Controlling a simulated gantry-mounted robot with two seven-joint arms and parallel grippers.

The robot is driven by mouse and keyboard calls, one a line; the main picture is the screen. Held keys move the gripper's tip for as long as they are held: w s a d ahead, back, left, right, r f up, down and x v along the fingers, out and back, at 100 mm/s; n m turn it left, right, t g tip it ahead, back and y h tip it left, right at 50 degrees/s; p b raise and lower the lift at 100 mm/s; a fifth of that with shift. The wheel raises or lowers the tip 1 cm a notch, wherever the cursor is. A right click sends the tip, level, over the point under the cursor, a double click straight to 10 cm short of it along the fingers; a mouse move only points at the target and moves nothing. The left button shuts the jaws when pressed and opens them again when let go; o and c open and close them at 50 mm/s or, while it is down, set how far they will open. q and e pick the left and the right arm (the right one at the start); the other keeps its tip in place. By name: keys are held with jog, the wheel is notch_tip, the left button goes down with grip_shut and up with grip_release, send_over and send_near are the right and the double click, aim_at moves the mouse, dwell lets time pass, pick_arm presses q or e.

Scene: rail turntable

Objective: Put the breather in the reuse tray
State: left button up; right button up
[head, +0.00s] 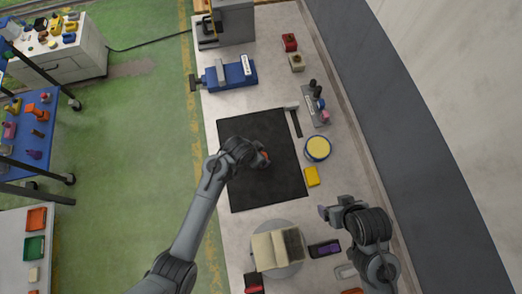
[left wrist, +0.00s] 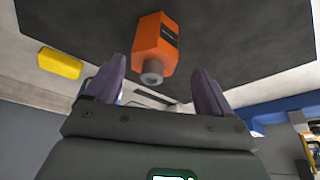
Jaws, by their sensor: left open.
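An orange block-like part with a grey round stub, apparently the breather (left wrist: 155,45), lies on the black mat (head: 240,190). In the head view only a small orange-red bit of it (head: 265,155) shows beside my left gripper. My left gripper (left wrist: 160,92) is open, its two dark fingers spread on either side of the stub end, with no clear contact. My right gripper (head: 330,210) hangs over the right side of the bench, away from the part; its jaw opening is unclear. An orange tray (head: 36,219) and a green tray (head: 34,247) stand at the lower left; no label is readable.
A blue vise (head: 230,75) stands beyond the mat. A yellow-topped round tin (head: 317,148) and a yellow block (head: 312,176) lie right of it. Green floor separates the bench from the blue cart (head: 40,140).

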pick_arm(q)
jog(key=shift+s+x, duration=0.25)
jog(key=shift+x, duration=1.15)
jog(key=shift+s+x, duration=0.2)
jog(key=shift+x, duration=1.2)
jog(key=shift+d+f, duration=0.1)
jog(key=shift+c, duration=0.5)
jog(key=c, duration=1.2)
jog(key=shift+o, duration=0.2)
